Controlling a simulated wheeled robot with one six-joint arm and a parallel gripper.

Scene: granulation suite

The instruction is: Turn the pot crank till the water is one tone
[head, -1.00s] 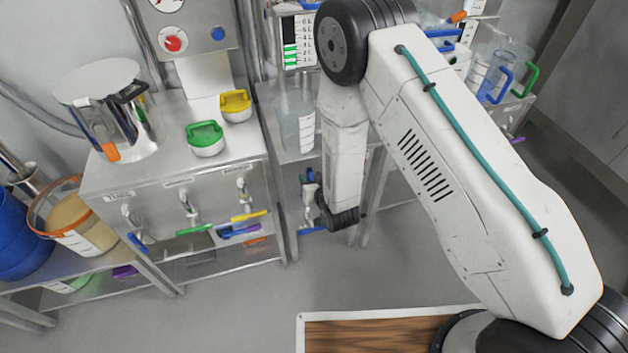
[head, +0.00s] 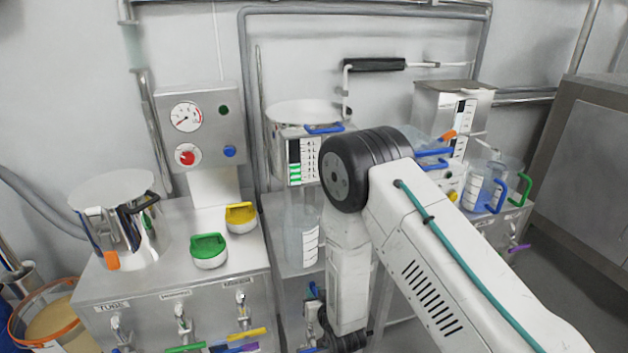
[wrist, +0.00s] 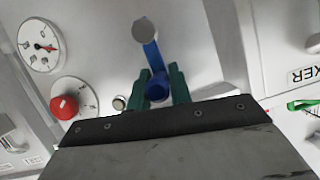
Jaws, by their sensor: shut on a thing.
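My gripper (wrist: 159,72) has green fingers, shut on a blue lever (wrist: 151,55) with a round grey end, in the wrist view. The gripper is hidden in the head view, behind or below my arm. A bent metal crank with a black grip (head: 375,64) stands above a round-topped pot (head: 302,110) at the back in the head view. It is apart from the visible part of my arm. I cannot tell the tone of any water in that pot from here.
A control panel (head: 202,125) with a gauge and red knob stands at left. A shiny pot (head: 124,222), a green-handled lid (head: 208,250) and a yellow-handled lid (head: 241,217) sit on the steel bench. Clear jugs (head: 484,185) stand at right. My arm blocks the middle.

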